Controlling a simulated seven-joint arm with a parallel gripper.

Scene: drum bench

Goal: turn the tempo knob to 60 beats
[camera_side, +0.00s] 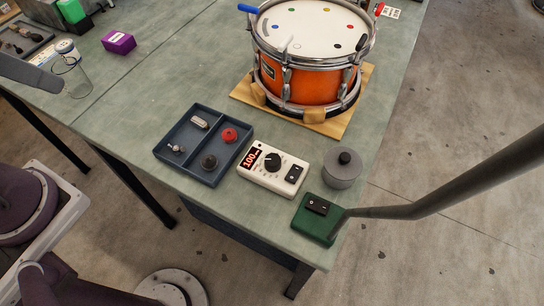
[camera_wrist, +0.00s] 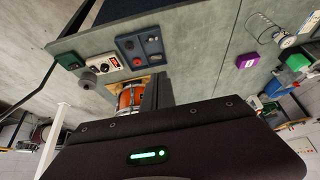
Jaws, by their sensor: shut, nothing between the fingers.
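The tempo box (camera_side: 273,170) is a white unit on the bench near its front edge. Its red display (camera_side: 251,158) reads 100. The black tempo knob (camera_side: 272,160) sits on top, right of the display, with a dark switch (camera_side: 294,174) further right. The box also shows small in the wrist view (camera_wrist: 104,65), where the display cannot be read. My gripper (camera_wrist: 157,90) shows in the wrist view as dark shut fingers, empty and apart from the box.
A dark divided tray (camera_side: 205,145) with small parts stands left of the box. A grey lidded pot (camera_side: 342,170) and a green switch box (camera_side: 318,220) stand on its right. An orange drum (camera_side: 300,80) on a wooden board is behind. A purple box (camera_side: 118,43) lies far left.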

